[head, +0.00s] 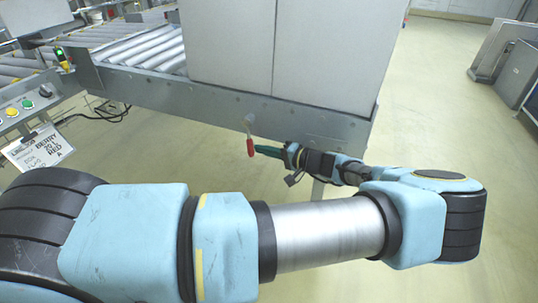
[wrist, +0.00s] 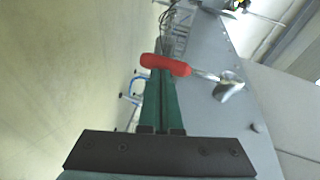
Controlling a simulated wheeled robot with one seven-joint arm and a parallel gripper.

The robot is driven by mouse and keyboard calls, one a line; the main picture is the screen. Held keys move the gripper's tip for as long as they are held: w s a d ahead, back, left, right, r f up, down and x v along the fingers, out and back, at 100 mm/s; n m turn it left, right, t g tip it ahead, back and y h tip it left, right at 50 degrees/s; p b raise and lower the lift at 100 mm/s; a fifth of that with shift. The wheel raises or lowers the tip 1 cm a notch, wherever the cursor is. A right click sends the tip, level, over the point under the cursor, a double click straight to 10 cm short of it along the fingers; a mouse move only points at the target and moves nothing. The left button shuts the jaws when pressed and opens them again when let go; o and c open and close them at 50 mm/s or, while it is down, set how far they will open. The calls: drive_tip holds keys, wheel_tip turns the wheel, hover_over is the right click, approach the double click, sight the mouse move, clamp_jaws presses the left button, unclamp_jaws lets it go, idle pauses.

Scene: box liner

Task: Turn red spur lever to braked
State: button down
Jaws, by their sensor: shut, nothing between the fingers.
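The red spur lever (head: 250,147) is on the side of the grey conveyor frame in the head view. Its red handle hangs downward from a metal pivot. In the wrist view the red handle (wrist: 166,65) lies across the picture, with a metal shank running right to the pivot (wrist: 229,86) on the frame. My gripper (head: 258,149) has green fingers, shut and empty, with the tips right by the handle. In the wrist view the fingers (wrist: 161,75) reach up to the handle, which overlaps them in the picture. I cannot tell whether they touch it.
The conveyor frame (head: 215,108) carries rollers (head: 150,48) and a large grey box (head: 285,55). A control panel (head: 22,108) with coloured buttons and a hanging label (head: 38,147) is at the left. The floor (head: 450,120) at the right is open.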

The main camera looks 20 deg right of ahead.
drive_tip(key=shift+w+a+f+t+b, duration=0.2)
drive_tip(key=shift+w+a+t+b, duration=0.05)
drive_tip(key=shift+t+b, duration=0.1)
drive_tip(key=shift+y, duration=0.3)
